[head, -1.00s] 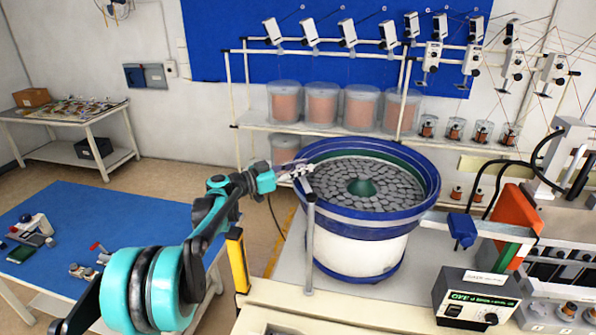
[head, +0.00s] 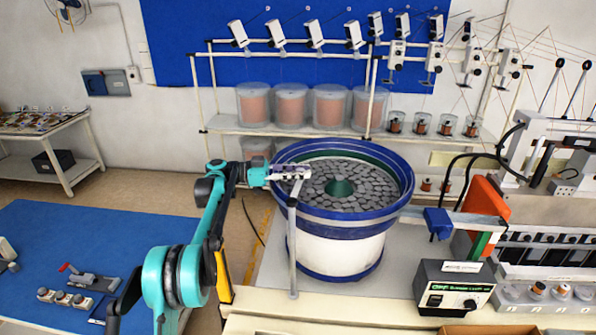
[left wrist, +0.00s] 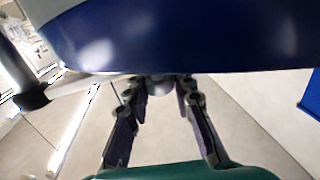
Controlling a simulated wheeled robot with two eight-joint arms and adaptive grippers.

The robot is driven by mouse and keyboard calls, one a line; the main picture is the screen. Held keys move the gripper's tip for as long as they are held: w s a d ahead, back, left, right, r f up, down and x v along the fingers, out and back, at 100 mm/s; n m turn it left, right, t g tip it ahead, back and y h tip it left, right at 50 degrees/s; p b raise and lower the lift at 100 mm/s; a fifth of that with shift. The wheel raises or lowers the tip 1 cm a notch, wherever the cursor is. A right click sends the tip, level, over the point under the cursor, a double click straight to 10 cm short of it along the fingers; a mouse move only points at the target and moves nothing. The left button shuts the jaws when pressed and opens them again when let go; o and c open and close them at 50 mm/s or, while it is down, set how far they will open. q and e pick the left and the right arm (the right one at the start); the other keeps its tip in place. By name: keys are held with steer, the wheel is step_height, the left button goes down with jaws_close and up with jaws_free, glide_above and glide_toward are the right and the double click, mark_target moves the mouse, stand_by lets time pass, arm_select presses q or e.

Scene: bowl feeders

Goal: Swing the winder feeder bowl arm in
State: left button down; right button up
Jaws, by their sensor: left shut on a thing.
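The feeder bowl (head: 345,222) is blue with a white base and holds many dark grey discs around a green centre. A thin grey post (head: 292,250) stands at its left front and carries the bowl arm, which is mostly hidden by my gripper in the head view. My left gripper (head: 303,173) is at the top of the post, by the bowl's left rim. In the left wrist view, the pale bowl arm (left wrist: 85,85) runs from a dark joint at left toward my fingers. The gripper (left wrist: 160,88) is shut on it below the blue bowl wall. My right gripper is out of view.
A control box (head: 455,287) and an orange guard (head: 482,215) stand right of the bowl. A rack with copper spools (head: 290,104) stands behind.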

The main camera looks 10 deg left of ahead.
arm_select(q)
steer(key=shift+r, duration=0.1)
steer(key=c, duration=1.3)
jaws_free()
steer(key=shift+o, duration=0.2)
steer(key=v, duration=1.2)
